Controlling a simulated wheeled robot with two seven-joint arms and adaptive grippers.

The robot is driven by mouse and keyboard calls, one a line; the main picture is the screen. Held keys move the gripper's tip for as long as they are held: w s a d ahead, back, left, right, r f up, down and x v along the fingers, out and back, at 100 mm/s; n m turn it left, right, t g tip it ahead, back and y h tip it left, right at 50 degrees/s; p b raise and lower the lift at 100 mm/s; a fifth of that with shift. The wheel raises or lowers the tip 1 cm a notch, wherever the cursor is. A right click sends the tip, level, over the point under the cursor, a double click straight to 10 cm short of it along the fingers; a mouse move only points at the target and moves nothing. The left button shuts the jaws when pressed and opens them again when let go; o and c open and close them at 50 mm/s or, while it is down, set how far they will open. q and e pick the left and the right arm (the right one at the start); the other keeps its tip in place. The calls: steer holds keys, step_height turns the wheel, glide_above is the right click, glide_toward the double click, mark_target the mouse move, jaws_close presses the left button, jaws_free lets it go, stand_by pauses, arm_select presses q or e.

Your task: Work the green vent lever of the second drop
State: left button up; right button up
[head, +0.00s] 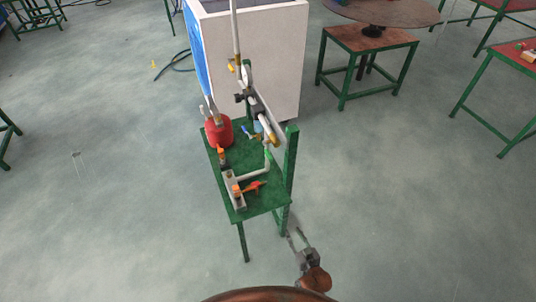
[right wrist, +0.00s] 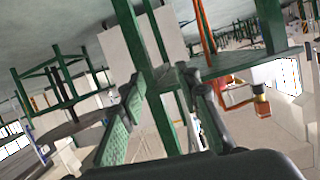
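The green stand (head: 265,203) carries the gas piping (head: 262,110) and its valves in the middle of the head view. Small blue (head: 247,130), yellow (head: 231,67) and orange-red (head: 256,185) handles show on it. I cannot pick out the green vent lever of the second drop; it is too small or hidden. My right gripper (head: 296,236) is open and empty, low beside the stand's front right leg. In the right wrist view its two fingers (right wrist: 160,80) are spread, with green stand posts beyond them. My left gripper is not in view.
A red gas cylinder (head: 218,132) stands at the stand's left back. A white cabinet (head: 275,50) is behind. A brown-topped green table (head: 370,40) and another green table (head: 519,56) stand at right. The floor on both sides is open.

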steer(key=w+a+r+t+y, duration=0.1)
steer(key=w+a+r+t, duration=0.2)
steer(key=r, duration=0.6)
steer(key=w+a+r+t, duration=0.1)
steer(key=w+a+r, duration=0.3)
steer(key=r, duration=0.5)
steer(key=m+t+p, duration=0.1)
steer(key=m+t, duration=0.1)
steer(key=t, duration=0.2)
glide_toward(269, 153)
steer(key=w, duration=0.2)
steer(key=x, duration=0.7)
steer(key=shift+s+a, duration=0.15)
steer(key=shift+a, duration=0.2)
steer(key=shift+w+a+r, duration=0.1)
steer(key=shift+w+r, duration=0.05)
steer(key=shift+w, duration=0.3)
jaws_close()
